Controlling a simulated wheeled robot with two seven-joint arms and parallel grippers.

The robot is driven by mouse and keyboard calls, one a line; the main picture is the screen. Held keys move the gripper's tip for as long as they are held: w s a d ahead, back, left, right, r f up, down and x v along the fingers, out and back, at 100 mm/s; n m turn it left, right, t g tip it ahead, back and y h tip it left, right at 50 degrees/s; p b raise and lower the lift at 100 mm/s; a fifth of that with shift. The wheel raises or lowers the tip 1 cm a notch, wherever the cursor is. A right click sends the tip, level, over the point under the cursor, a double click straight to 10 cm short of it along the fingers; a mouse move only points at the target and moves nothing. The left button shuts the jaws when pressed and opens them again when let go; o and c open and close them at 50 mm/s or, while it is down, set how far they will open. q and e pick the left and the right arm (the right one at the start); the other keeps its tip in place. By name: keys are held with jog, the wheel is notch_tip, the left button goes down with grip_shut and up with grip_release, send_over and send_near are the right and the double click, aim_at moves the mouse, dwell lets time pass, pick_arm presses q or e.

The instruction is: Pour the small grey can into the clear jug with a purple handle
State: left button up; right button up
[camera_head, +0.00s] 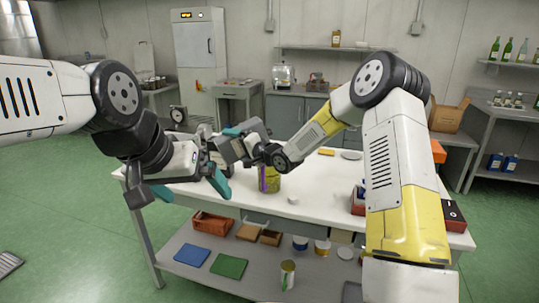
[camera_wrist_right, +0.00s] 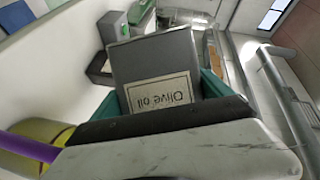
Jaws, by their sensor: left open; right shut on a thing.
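The small grey can (camera_wrist_right: 152,62) is held between the teal fingers of my right gripper (camera_head: 232,148). Its "Olive oil" label reads upside down in the right wrist view. In the head view the can is hard to tell apart from the gripper. The jug with the purple handle (camera_head: 270,181) stands on the white table, below and right of the right gripper, and looks yellow-green. Part of it shows at the lower left of the wrist view (camera_wrist_right: 38,135), with the purple handle toward the camera. My left gripper (camera_head: 208,172) is open and empty, left of the jug.
The white table (camera_head: 315,185) has free room right of the jug. A small white item (camera_head: 293,200) lies near its front edge. A dark red box (camera_head: 358,203) stands to the right, partly behind my right arm. A lower shelf (camera_head: 210,258) holds trays and tins.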

jog(key=shift+s+a+r+m+y+p, duration=0.15)
jog(key=shift+r+m+y+p, duration=0.1)
jog(key=shift+m, duration=0.25)
jog(key=shift+w+a+r+m+y+p, duration=0.15)
jog(key=shift+r+m+p, duration=0.1)
jog(key=shift+m, duration=0.25)
dwell(2.2)
jog(key=shift+d+r+m, duration=0.15)
jog(key=shift+r+m, duration=0.25)
jog(key=shift+r, duration=0.2)
dwell(1.0)
